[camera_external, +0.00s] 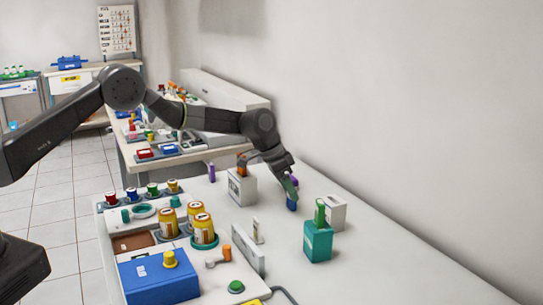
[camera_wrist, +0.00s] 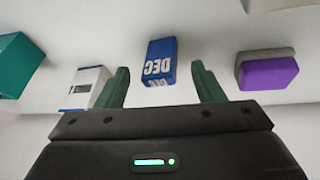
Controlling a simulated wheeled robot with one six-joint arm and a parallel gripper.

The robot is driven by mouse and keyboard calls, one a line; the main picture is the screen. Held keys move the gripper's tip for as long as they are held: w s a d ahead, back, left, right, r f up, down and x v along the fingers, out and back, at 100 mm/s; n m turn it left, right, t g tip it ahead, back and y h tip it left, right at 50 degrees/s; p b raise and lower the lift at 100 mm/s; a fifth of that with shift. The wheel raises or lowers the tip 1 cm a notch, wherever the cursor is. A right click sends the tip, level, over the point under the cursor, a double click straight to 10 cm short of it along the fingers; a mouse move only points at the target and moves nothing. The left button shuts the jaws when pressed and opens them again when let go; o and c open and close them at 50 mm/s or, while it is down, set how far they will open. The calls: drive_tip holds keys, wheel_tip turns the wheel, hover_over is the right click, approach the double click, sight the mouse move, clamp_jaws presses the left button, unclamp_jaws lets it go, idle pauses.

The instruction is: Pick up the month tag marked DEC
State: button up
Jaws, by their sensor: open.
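The month tag marked DEC (camera_wrist: 159,60) is a small blue block with white lettering. In the wrist view it stands between and just beyond the two green fingertips of my gripper (camera_wrist: 161,85), with a gap on each side. My gripper is open and empty. In the external view the gripper (camera_external: 289,186) reaches down at the blue tag (camera_external: 292,203), which is partly hidden by the fingers.
In the wrist view a purple block (camera_wrist: 268,72) lies to the right, and a white box (camera_wrist: 88,87) and a teal box (camera_wrist: 18,62) to the left. In the external view the teal box (camera_external: 317,243) and white box (camera_external: 336,212) stand near the tag. Free table lies in front.

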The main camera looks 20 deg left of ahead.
drive_tip(key=shift+d+f, duration=0.15)
drive_tip(key=shift+f, duration=0.2)
drive_tip(key=c, duration=1.1)
